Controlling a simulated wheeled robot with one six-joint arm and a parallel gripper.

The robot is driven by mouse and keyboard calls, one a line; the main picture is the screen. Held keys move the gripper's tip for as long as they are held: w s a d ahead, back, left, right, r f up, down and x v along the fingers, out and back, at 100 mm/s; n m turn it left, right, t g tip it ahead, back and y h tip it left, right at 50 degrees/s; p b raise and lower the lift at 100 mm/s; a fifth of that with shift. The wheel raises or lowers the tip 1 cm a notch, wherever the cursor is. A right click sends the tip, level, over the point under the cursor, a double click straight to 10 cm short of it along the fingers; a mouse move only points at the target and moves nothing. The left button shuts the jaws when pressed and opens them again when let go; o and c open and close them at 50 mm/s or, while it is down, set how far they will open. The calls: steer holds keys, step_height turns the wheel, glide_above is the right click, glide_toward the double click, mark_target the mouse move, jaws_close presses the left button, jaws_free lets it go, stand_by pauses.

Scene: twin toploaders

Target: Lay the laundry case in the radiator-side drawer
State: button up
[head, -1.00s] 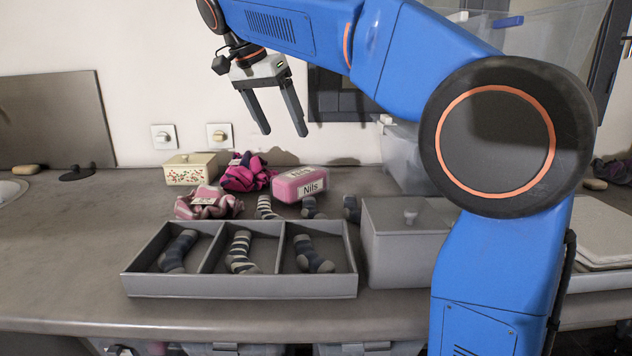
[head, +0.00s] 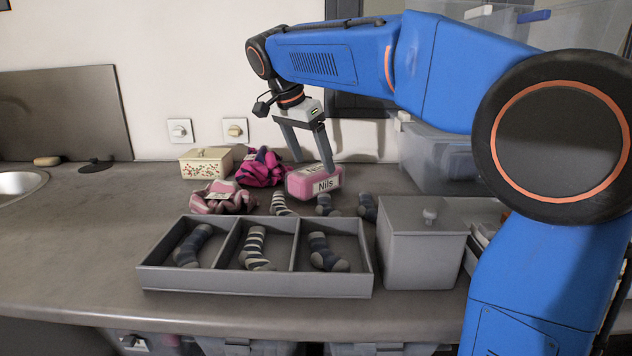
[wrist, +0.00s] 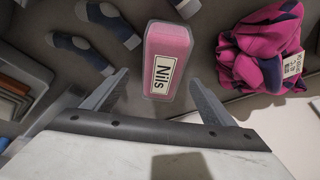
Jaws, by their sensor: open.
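A pink case with a white "Nils" label (head: 312,182) lies on the counter behind the sock tray; I take it for the laundry case. My gripper (head: 316,162) is open above the case, fingers pointing down. In the wrist view my gripper (wrist: 160,92) has one finger on each side of the case's near end, with gaps; contact is not visible. I cannot make out a radiator or which drawer is meant.
A grey three-compartment tray (head: 255,284) holds striped socks; more socks lie behind it. A lidded grey box (head: 425,250) stands right of it. Magenta cloth (head: 262,168), pink cloth (head: 222,200) and a floral box (head: 206,165) are left of the case. Bins show below the counter.

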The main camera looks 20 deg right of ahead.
mark_target(314, 169)
steer(key=shift+a+x, duration=0.2)
steer(key=shift+x, duration=2.75)
steer(key=shift+w, duration=0.1)
steer(key=c, duration=1.4)
